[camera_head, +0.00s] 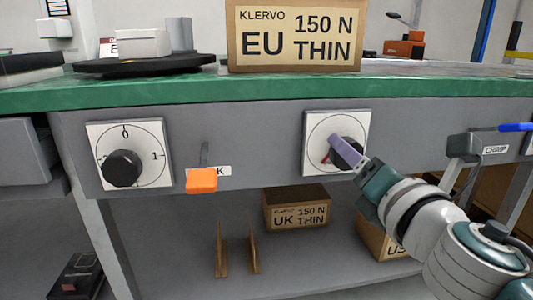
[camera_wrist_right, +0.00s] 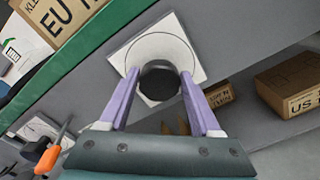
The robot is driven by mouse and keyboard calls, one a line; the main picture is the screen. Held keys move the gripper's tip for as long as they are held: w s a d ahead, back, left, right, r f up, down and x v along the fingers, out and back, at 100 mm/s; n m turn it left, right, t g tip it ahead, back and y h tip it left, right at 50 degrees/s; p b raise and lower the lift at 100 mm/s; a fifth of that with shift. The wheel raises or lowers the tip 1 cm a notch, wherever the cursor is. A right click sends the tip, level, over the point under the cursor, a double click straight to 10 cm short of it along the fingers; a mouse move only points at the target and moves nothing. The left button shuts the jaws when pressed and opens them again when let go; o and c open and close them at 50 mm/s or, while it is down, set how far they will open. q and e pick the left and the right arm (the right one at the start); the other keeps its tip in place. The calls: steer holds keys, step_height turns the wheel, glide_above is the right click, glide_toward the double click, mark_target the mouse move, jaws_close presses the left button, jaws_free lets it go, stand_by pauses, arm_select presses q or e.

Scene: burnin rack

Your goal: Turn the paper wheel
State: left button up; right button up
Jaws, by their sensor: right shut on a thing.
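On the bench's grey front panel are two white square dial plates with black knobs. The right dial plate (camera_head: 318,124) carries a black knob (camera_head: 346,152), partly hidden behind my right gripper (camera_head: 340,148). A small red mark shows beside that knob. The gripper's purple fingers are shut on this knob; in the right wrist view they lie on both sides of the knob (camera_wrist_right: 159,82). The left dial plate (camera_head: 150,134), marked 0 and 1, has a black knob (camera_head: 122,168) with nothing touching it. My left gripper is not in view. I cannot tell which knob is the paper wheel.
An orange-handled lever (camera_head: 201,181) sticks out between the dials. A blue-handled lever (camera_head: 515,127) by a CRIMP label is at the right. A EU box (camera_head: 295,62) stands on the green-edged bench top (camera_head: 180,91). A UK box (camera_head: 296,208) sits on the shelf below.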

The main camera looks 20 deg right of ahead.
steer(key=shift+d+f+m+b, duration=0.1)
steer(key=shift+m+b, duration=0.05)
steer(key=shift+m, duration=1.85)
steer(key=shift+f+m+b, duration=0.1)
steer(key=shift+m+b, duration=0.05)
steer(key=shift+m, duration=2.15)
steer(key=o, duration=1.4)
steer(key=shift+c, duration=0.2)
steer(key=shift+s, duration=0.1)
